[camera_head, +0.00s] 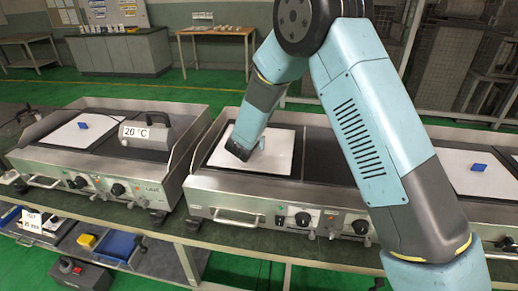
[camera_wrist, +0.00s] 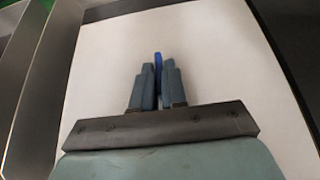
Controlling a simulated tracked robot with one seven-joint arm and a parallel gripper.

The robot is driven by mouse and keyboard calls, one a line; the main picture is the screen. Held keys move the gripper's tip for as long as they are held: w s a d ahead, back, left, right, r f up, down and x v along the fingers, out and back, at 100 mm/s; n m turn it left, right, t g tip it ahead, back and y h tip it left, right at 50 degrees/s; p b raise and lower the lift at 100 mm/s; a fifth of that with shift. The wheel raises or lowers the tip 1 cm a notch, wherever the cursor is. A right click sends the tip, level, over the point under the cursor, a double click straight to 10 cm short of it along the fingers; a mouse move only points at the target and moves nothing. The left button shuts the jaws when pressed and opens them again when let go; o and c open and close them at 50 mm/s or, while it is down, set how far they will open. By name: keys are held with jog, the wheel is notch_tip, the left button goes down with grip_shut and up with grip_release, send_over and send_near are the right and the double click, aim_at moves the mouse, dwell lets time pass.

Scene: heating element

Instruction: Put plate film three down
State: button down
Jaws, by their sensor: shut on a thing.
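A white plate film (camera_head: 270,154) lies over the left half of the middle heating unit, and my gripper is above it. In the wrist view the white film (camera_wrist: 215,60) fills most of the picture. My gripper (camera_wrist: 157,75) is shut on the blue tab (camera_wrist: 158,62) of this film. In the head view my gripper (camera_head: 243,150) hides the tab. I cannot tell whether the film rests flat on the plate. Other white films with blue tabs lie on the left unit (camera_head: 62,136) and on the right unit (camera_head: 478,181).
The middle heating unit (camera_head: 243,196) has raised steel side walls and front knobs. A grey block with a 20 °C label (camera_head: 150,133) sits on the left unit. The dark right half of the middle plate (camera_head: 326,160) is bare, partly behind my arm.

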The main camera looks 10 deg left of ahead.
jog(key=shift+w+a+f, duration=0.1)
jog(key=shift+w+f, duration=0.1)
jog(key=shift+f, duration=1.65)
jog(key=shift+f, duration=0.1)
jog(key=c, duration=1.2)
grip_release()
jog(key=shift+o, duration=0.2)
